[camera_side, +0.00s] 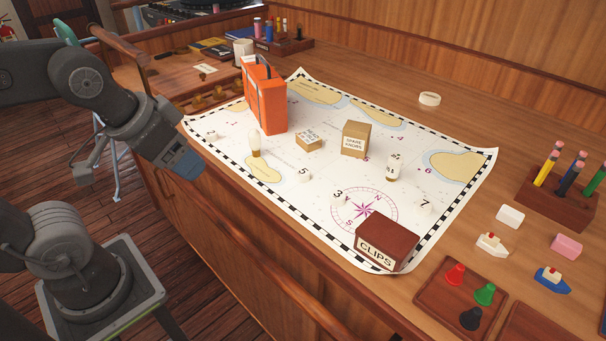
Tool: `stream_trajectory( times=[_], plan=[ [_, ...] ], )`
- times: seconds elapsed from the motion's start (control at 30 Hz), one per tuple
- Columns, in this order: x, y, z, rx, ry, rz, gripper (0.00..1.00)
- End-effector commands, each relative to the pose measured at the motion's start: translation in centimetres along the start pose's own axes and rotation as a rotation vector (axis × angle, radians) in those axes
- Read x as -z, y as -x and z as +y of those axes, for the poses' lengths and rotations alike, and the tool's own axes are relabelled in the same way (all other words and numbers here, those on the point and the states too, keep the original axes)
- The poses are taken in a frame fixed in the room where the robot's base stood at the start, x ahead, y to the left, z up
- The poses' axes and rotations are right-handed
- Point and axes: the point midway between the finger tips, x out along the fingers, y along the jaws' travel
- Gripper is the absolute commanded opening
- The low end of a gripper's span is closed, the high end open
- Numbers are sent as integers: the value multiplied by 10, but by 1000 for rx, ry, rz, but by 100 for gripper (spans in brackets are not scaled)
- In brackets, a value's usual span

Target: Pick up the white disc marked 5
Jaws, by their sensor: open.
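The white disc marked 5 (304,176) lies on the sea chart (285,205), near its middle, below the small tan box and right of a light bulb. Other white discs, one marked 3 (338,199) and one marked 7 (426,208), lie to the right of the 5.
An orange case (266,98) stands upright near my gripper. A light bulb (255,146), a small box (309,143), a spare knobs box (355,139) and a clips box (387,243) surround the disc. Bare chart lies just below and left of it.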

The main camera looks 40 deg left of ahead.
Motion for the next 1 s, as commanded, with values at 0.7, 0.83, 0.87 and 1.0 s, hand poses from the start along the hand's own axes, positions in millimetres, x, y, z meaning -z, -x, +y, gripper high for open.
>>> stream_trajectory(
  times=[0.7,0.83,0.87,1.0],
  plan=[
    [168,-66,23,-141,-1123,-362,66],
    [191,-98,31,-210,-1343,-425,66],
    [195,-104,33,-224,-1383,-437,66],
    [206,-125,38,-275,-1517,-470,66]
  ],
)
